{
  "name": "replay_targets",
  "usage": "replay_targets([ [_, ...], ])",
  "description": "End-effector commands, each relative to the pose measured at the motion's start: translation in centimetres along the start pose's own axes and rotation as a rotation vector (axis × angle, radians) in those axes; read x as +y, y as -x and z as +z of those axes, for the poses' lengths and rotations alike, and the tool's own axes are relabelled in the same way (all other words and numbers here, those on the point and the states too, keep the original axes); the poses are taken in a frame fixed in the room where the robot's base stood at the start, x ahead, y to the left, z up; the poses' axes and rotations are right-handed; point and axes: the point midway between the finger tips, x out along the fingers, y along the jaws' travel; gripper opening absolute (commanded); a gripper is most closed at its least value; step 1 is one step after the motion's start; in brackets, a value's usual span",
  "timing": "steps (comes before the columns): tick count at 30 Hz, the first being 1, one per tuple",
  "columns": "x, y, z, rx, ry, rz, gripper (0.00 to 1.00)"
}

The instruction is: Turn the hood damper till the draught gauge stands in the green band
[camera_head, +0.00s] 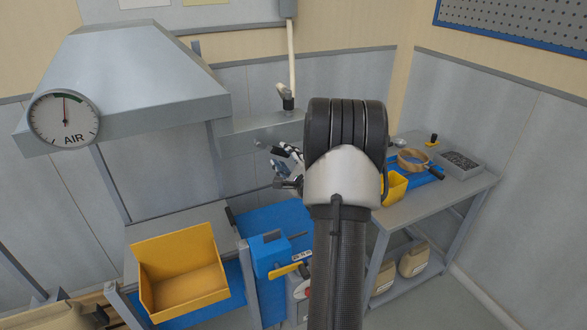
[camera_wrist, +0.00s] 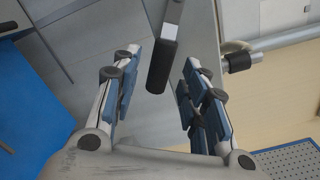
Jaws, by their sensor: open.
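The round draught gauge (camera_head: 64,119), marked AIR, is on the hood's left front edge in the head view. Its red needle points almost straight up, and its tip appears to lie within the dark green band at the top. A black-gripped lever (camera_wrist: 165,55), which looks like the damper handle, shows in the wrist view. My gripper (camera_wrist: 160,66) is open, with a blue-padded finger on either side of the lever's black end, apart from it. In the head view my gripper (camera_head: 280,165) is near the wall duct, partly hidden by my arm.
The grey hood (camera_head: 135,75) fills the upper left. A pipe with a dark collar (camera_head: 286,100) rises from the duct. A yellow bin (camera_head: 185,275) and blue tool (camera_head: 270,252) are below. A bench with a round sieve (camera_head: 412,159) and grey tray (camera_head: 459,165) is at right.

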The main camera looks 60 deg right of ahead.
Motion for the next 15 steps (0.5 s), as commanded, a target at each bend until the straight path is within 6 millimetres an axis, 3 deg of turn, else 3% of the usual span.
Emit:
replay_targets([
  [3, -0.1, 2.9, -0.1, 0.003, -0.001, -0.001, 0.40],
  [9, -0.1, 6.6, -0.1, 0.003, -0.001, 0.000, 0.40],
  [15, -0.1, 8.4, 0.0, 0.001, 0.000, -0.001, 0.40],
])
